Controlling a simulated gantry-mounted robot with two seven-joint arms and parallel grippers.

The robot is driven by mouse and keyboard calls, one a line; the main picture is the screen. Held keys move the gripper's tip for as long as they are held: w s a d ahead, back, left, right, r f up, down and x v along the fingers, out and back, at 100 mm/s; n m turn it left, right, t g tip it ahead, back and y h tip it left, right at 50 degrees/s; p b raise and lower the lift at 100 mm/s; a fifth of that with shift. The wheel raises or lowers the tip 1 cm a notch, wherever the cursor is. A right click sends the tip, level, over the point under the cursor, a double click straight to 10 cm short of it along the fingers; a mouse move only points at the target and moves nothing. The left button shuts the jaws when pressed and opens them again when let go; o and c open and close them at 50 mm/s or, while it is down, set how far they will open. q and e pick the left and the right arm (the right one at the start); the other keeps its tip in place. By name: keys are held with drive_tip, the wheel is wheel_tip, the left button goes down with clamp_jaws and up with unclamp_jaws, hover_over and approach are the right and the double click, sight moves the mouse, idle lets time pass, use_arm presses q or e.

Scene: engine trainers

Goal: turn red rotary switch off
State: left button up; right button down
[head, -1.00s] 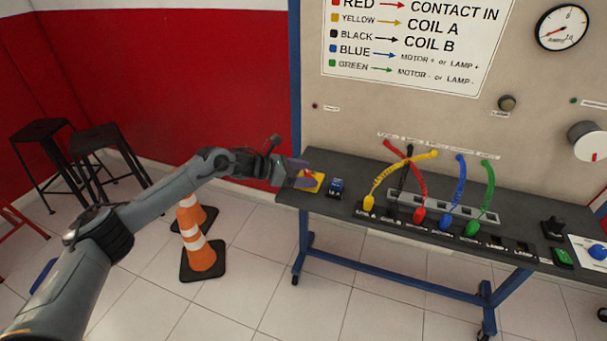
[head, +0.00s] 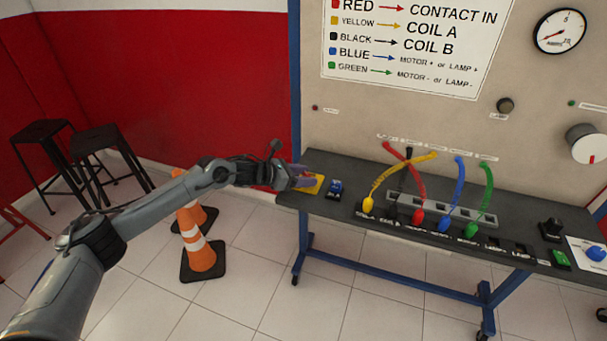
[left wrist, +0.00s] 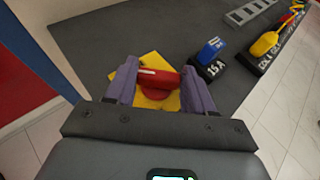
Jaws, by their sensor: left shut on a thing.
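The red rotary switch (left wrist: 158,80) sits on a yellow base plate (left wrist: 150,63) at the left end of the dark bench top. In the left wrist view its red handle lies crosswise between the two purple fingers of my left gripper (left wrist: 160,88), which is shut on it. In the head view my left gripper (head: 304,178) is over the yellow plate (head: 317,184) and hides most of the red handle. My right gripper is not in view.
A blue switch (head: 335,187) stands close to the right of the yellow plate. Colored cables with plugs (head: 418,215) stand along the bench (head: 350,167). A blue frame post (head: 295,80) rises behind my gripper. An orange cone (head: 198,240) stands on the floor.

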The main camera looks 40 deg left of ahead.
use_arm(q)
drive_tip(key=n+y, duration=0.1)
drive_tip(key=n+t+y+p, duration=0.1)
drive_tip(key=shift+s+d+r+n+y, duration=0.1)
drive_tip(key=shift+d+n+y, duration=0.2)
drive_tip(key=shift+y, duration=0.1)
drive_tip(key=n+y, duration=0.2)
drive_tip(key=y, duration=0.1)
drive_tip(key=shift+d+n+t+p, duration=0.15)
drive_tip(key=shift+n+t+p, duration=0.15)
drive_tip(key=shift+n+p, duration=0.1)
drive_tip(key=shift+d+n+y, duration=0.1)
drive_tip(key=shift+n+y, duration=0.6)
drive_tip(key=shift+y, duration=0.2)
drive_tip(key=shift+n+y+b, duration=0.45)
drive_tip(key=shift+n+y, duration=0.65)
drive_tip(key=shift+y, duration=0.2)
drive_tip(key=shift+g, duration=0.4)
drive_tip(key=o, duration=1)
drive_tip(key=shift+o, duration=0.2)
